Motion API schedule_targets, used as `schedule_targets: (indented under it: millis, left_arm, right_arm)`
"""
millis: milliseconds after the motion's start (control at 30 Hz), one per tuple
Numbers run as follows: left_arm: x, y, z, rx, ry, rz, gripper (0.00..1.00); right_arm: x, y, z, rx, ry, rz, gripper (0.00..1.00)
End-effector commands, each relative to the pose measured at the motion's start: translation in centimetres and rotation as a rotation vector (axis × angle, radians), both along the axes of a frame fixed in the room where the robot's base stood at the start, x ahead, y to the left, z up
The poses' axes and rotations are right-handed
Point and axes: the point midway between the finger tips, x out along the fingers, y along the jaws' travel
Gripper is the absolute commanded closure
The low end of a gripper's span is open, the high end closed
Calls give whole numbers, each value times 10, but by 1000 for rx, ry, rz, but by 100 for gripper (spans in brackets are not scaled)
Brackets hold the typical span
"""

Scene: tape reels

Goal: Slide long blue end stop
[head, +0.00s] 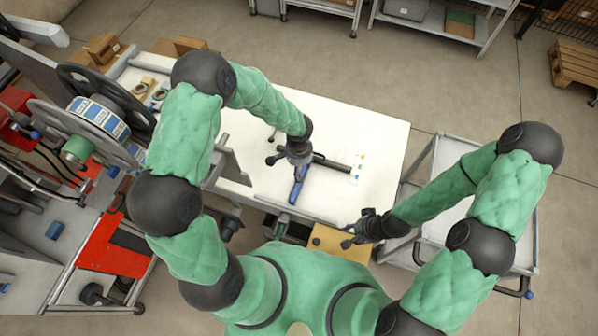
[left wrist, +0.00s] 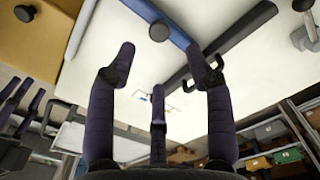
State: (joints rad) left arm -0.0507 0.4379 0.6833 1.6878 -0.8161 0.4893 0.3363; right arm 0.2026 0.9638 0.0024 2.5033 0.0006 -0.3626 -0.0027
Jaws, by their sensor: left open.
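The long blue end stop (head: 298,185) lies on the white table, just below my left gripper in the head view. In the left wrist view the blue bar (left wrist: 178,32) runs diagonally across the top, with a round black knob (left wrist: 159,31) beside it. My left gripper (head: 297,158) is above the bar's upper end. Its fingers (left wrist: 162,70) are spread and empty, with the bar beyond their tips. My right gripper (head: 357,232) hangs near the table's front edge, apart from the bar; its finger opening is too small to judge.
A dark bar (head: 333,163) lies on the table right of the blue one. The white table (head: 375,135) is clear at the right. A reel machine (head: 100,125) stands at the left. A grey cart (head: 450,155) stands at the right, and a wooden board (head: 340,243) is at the front.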

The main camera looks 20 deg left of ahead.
Motion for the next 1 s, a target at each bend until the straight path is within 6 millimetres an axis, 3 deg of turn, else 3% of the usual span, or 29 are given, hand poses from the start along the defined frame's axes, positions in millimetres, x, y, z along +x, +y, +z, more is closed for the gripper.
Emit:
schedule_targets:
  millis: [100, 300, 1000]
  left_arm:
    - [1, 0, 19, 0, -2, -1, 47]
    - [0, 0, 35, -1, 0, 0, 47]
    - [0, 0, 37, -1, 0, 0, 47]
  right_arm:
    - [0, 0, 0, 0, 0, 0, 60]
    - [0, 0, 0, 0, 0, 0, 60]
    - [0, 0, 0, 0, 0, 0, 60]
